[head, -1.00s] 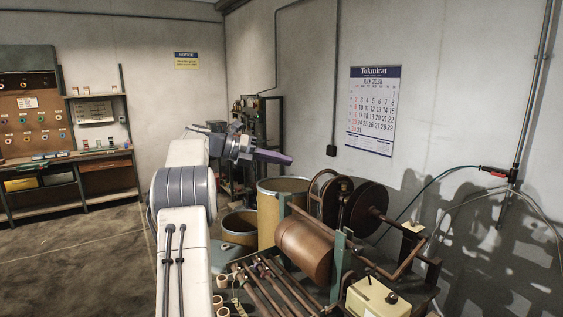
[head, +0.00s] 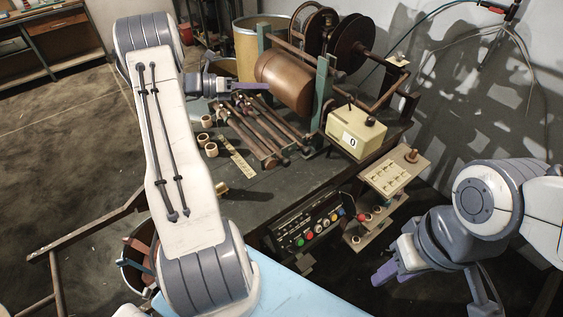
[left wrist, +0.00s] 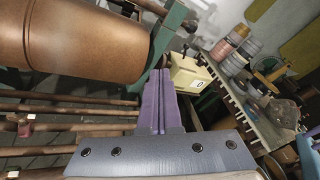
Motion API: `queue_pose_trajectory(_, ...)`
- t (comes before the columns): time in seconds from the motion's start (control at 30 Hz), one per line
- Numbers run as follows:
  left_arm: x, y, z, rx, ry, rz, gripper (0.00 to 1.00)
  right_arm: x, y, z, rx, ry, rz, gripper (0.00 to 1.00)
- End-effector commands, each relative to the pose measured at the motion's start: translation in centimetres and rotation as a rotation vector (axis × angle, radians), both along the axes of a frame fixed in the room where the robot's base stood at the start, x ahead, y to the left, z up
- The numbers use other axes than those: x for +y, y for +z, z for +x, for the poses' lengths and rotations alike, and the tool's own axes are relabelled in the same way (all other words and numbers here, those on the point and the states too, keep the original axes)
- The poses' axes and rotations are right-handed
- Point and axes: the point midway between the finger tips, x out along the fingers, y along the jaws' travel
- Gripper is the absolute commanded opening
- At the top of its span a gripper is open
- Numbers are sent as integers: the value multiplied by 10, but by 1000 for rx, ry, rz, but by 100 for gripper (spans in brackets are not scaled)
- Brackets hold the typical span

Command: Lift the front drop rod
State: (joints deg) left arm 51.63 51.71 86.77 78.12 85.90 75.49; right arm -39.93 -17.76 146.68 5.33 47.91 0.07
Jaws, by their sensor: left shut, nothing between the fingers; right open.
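Several brown rods (head: 262,128) lie side by side in a rack on the bench below the copper drum (head: 285,82); I cannot tell which is the front drop rod. The rods also show at the left of the left wrist view (left wrist: 70,126), with the drum (left wrist: 70,45) above them. My left gripper (head: 266,87) has its purple fingers shut and empty, in front of the drum and over the rods' far ends in the head view. The fingers (left wrist: 160,75) lie together in the left wrist view. My right gripper (head: 378,277) is open, low at the right, away from the rods.
A cream counter box reading 0 (head: 356,132) stands right of the rods. A button panel (head: 308,222) is on the bench front. Small rings (head: 206,122) and a pale ruler-like strip (head: 240,163) lie left of the rods.

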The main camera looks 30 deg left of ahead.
Motion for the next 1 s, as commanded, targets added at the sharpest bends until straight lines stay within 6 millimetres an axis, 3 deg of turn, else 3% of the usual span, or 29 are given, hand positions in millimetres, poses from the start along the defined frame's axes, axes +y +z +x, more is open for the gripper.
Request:
queue_pose_trajectory(0.03,-9,-31,-10,-18,-1,13,0,0,-8,0,0,0,0,41)
queue_pose_trajectory(0.2,-44,-105,-46,-106,-14,103,0,0,-20,0,0,1,0,41)
queue_pose_trajectory(0.3,-69,-142,-69,-155,-27,159,0,0,-27,0,0,1,0,41)
queue_pose_trajectory(0.47,-112,-184,-107,-225,-54,243,0,0,-36,0,0,1,0,41)
queue_pose_trajectory(0.6,-98,-226,-136,-218,118,245,0,0,-45,0,0,2,0,41)
queue_pose_trajectory(0.8,-89,-253,-156,-201,256,260,0,0,-49,0,0,2,0,41)
queue_pose_trajectory(1.0,-88,-256,-158,-200,273,266,0,0,-48,0,0,2,0,41)
